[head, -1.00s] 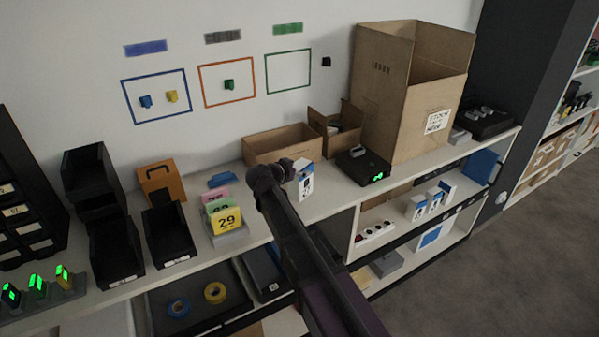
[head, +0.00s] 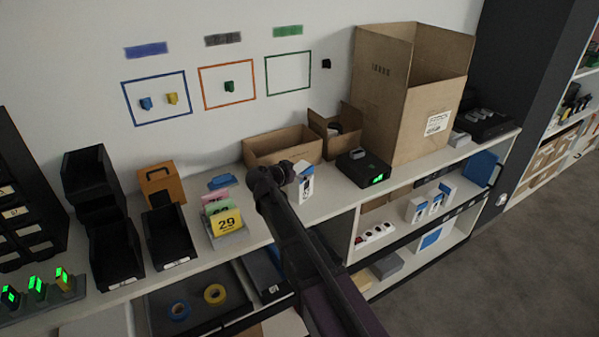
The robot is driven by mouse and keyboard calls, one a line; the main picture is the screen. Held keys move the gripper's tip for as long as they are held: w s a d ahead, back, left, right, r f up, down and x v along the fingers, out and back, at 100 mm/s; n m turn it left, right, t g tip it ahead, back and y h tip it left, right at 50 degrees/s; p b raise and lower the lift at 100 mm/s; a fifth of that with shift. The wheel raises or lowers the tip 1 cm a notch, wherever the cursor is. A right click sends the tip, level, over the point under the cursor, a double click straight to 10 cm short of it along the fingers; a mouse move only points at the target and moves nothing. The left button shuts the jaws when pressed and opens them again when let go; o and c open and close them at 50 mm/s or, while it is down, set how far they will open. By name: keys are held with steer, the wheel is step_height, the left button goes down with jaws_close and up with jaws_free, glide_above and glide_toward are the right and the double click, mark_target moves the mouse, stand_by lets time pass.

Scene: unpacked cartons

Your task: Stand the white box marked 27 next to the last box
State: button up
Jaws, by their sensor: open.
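A white box with a blue part (head: 307,186) stands upright on the top shelf, right beside my gripper. Its number is too small to read. My gripper (head: 289,173) is open at the left side of this box; the arm hides part of the shelf, and I cannot tell whether the fingers touch the box. Several similar white and blue boxes stand in a row on the lower shelf at the right, among them a front one (head: 416,211) and one behind it (head: 435,201). Their numbers are not readable either.
A low open carton (head: 270,152) stands behind my gripper. A black device with a green display (head: 363,170) sits right of the white box, before a tall carton (head: 395,110). Cards marked 29 (head: 227,222) and black bins (head: 170,240) are at the left.

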steer(key=p+v, duration=0.4)
steer(key=v, duration=0.8)
stand_by(0.6)
steer(key=s+d+f+n+g, duration=0.15)
steer(key=d+f+g, duration=0.25)
steer(key=d, duration=0.8)
steer(key=s+d+f+n+g+y, duration=0.2)
steer(key=s+d+f+g+y, duration=0.1)
steer(key=s+d, duration=0.5)
steer(key=s+d+f+n+g+y, duration=0.3)
steer(key=s+d+f+g+y, duration=0.1)
steer(key=s+d, duration=0.4)
steer(key=shift+d+f+y, duration=0.3)
steer(key=shift+d, duration=0.8)
